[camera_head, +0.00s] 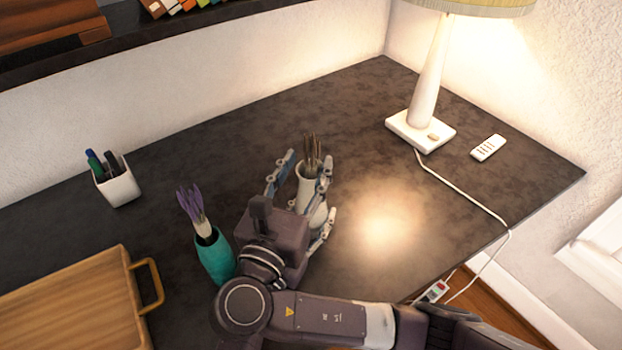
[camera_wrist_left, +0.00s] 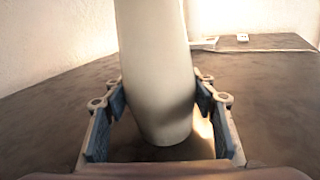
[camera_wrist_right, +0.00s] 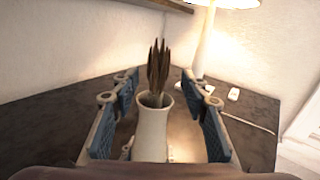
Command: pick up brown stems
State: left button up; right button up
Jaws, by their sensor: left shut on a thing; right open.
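The brown stems (camera_head: 312,150) stand in a white vase (camera_head: 309,196) on the dark desk. In the right wrist view the stems (camera_wrist_right: 158,70) rise from the mouth of the vase (camera_wrist_right: 151,132). My right gripper (camera_head: 308,160) is open and empty, with its fingers on either side of the stems and the upper vase, above the desk. My left gripper (camera_wrist_left: 158,90) is shut on the body of the white vase (camera_wrist_left: 157,70), which looks slightly tilted in the left wrist view. In the head view my left gripper is mostly hidden below the right one.
A teal vase with purple flowers (camera_head: 214,256) stands close left of my right gripper. A pen cup (camera_head: 118,182) and wooden board (camera_head: 80,305) lie further left. A lamp (camera_head: 424,100), its cord and a remote (camera_head: 488,147) are at right. The desk behind the vase is clear.

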aim_at(309, 158)
jog(key=x, duration=0.4)
jog(key=shift+f, duration=0.1)
jog(key=c, duration=1.1)
jog(key=shift+o, duration=0.2)
notch_tip(309, 158, up, 28)
pick_arm(q)
jog(key=o, duration=1.6)
pick_arm(e)
jog(key=shift+a, duration=0.1)
